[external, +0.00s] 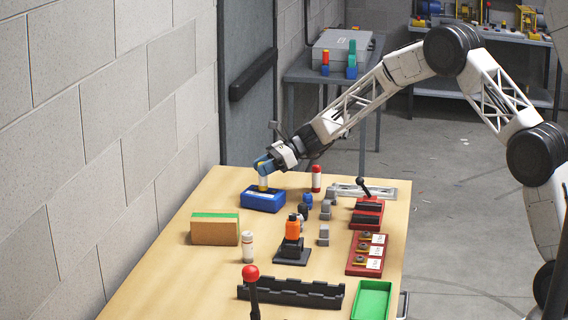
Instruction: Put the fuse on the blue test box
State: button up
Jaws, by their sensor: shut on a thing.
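The blue test box (262,201) stands on the wooden table toward its far left edge. My gripper (263,168), with blue fingers, is above it and shut on a small upright cylinder with white and yellow bands, which I take to be the fuse (263,184). The fuse's lower end meets the top of the box in the picture; I cannot tell whether it rests there or hangs just above. The fingers hide its upper part.
A red-and-white cylinder (316,180) stands right of the box. A brown-green block (215,231), a white cylinder (247,246) and an orange device (292,240) stand nearer. Red units (367,212) line the right side. A green tray (372,300) is at the front.

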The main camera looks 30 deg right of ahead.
jog(key=shift+f, duration=0.25)
jog(key=shift+f, duration=0.15)
jog(key=o, duration=1)
jog(key=shift+o, duration=0.2)
jog(key=shift+d+r, duration=0.15)
jog(key=shift+r, duration=0.05)
jog(key=v, duration=1.1)
jog(key=shift+d+r, duration=0.2)
jog(key=shift+d, duration=0.1)
jog(key=shift+s+r, duration=0.1)
jog(key=shift+s, duration=0.1)
